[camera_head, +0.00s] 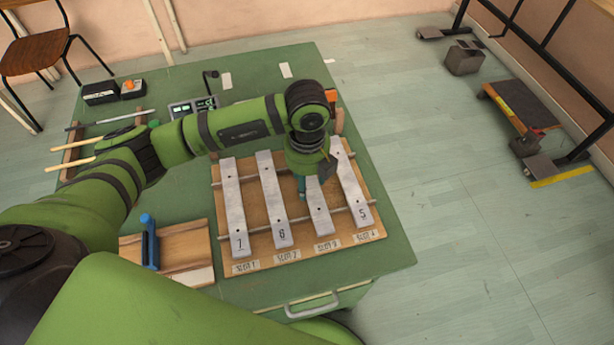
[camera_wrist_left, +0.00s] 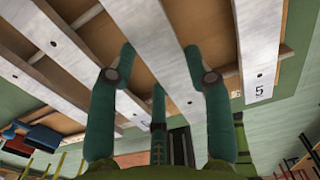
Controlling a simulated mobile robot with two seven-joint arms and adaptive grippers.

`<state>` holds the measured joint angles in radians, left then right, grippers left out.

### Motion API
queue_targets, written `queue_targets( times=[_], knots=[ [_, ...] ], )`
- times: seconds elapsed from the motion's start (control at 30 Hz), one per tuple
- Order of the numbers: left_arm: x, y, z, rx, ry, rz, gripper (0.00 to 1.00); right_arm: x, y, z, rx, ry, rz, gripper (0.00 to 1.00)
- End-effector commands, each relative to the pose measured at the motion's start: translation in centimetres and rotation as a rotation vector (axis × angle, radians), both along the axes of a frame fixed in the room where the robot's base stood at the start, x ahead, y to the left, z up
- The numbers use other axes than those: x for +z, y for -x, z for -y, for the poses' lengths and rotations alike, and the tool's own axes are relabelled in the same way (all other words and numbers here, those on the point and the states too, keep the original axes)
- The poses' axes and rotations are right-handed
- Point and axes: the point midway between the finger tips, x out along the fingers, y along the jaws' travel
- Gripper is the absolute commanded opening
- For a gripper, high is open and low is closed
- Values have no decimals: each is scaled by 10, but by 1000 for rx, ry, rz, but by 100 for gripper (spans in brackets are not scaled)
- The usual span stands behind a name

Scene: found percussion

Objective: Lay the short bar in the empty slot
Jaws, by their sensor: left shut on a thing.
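The short bar (camera_head: 319,212) is pale grey metal and lies over slot 3 of the wooden frame (camera_head: 248,264), between bar 6 (camera_head: 272,195) and bar 5 (camera_head: 349,190). Bar 7 (camera_head: 233,205) lies in slot 1. My left gripper (camera_head: 303,186) is above the short bar, with its teal fingers reaching down, partly hidden by the wrist. In the left wrist view, the gripper (camera_wrist_left: 158,62) has its fingers on both sides of the short bar (camera_wrist_left: 152,35). I cannot tell whether the bar rests fully on the rails. My right gripper is out of view.
A wooden tray (camera_head: 190,247) with a blue tool (camera_head: 149,243) is left of the frame on the green table (camera_head: 245,72). Mallets (camera_head: 90,142), a small display unit (camera_head: 190,107) and a black box (camera_head: 101,91) are farther left and back.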

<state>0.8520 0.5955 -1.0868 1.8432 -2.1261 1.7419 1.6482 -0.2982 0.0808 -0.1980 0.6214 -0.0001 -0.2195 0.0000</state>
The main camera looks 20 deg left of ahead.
Motion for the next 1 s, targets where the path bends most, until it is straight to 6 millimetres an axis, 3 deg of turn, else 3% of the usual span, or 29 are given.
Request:
queue_targets(
  times=[0.53, 0.57, 0.6, 0.63, 1.0],
  knots=[
    [-8, 0, 0, 0, 1, 1, 3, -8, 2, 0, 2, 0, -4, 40],
    [-8, 0, 0, 0, 1, 1, 54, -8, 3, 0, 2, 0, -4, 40],
    [-7, 0, 0, 0, 1, 1, 70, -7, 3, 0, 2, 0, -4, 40],
    [-7, 0, 0, 0, 1, 1, 78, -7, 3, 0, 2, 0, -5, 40],
    [-6, 0, 0, 0, 0, 0, 78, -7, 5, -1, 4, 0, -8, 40]
  ],
)
